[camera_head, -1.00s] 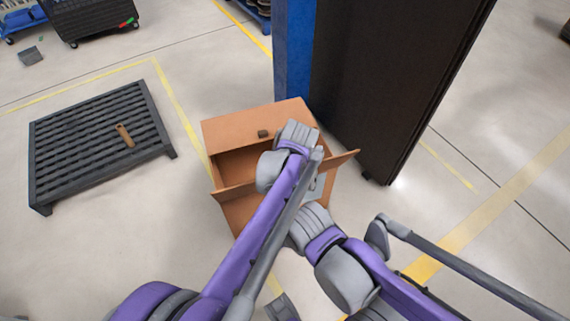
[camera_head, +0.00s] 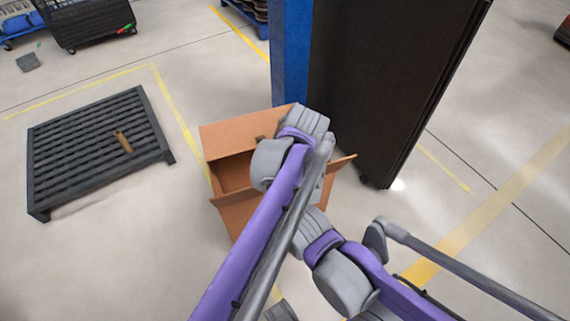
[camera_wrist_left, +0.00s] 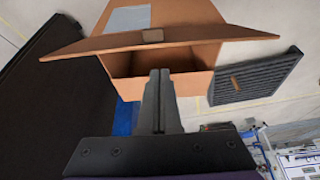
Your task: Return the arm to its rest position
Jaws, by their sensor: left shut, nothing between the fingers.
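My left gripper (camera_wrist_left: 160,73) shows in the left wrist view with its two dark fingers closed together and nothing between them. Its tips lie in front of the open cardboard box (camera_wrist_left: 190,55). I cannot tell from this view whether they touch it. In the head view my left arm reaches up from the bottom over the cardboard box (camera_head: 238,135) and hides part of it. My left gripper's fingers are not clearly visible there. My right arm comes in from the lower right, and its wrist lies close beside the left arm. My right gripper's fingers are not in view.
A tall dark cabinet (camera_head: 385,90) and a blue post (camera_head: 291,55) stand behind the box. A dark slatted pallet (camera_head: 85,155) with a brown piece (camera_head: 123,142) on it lies at the left. Floor is free between pallet and box and at the right.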

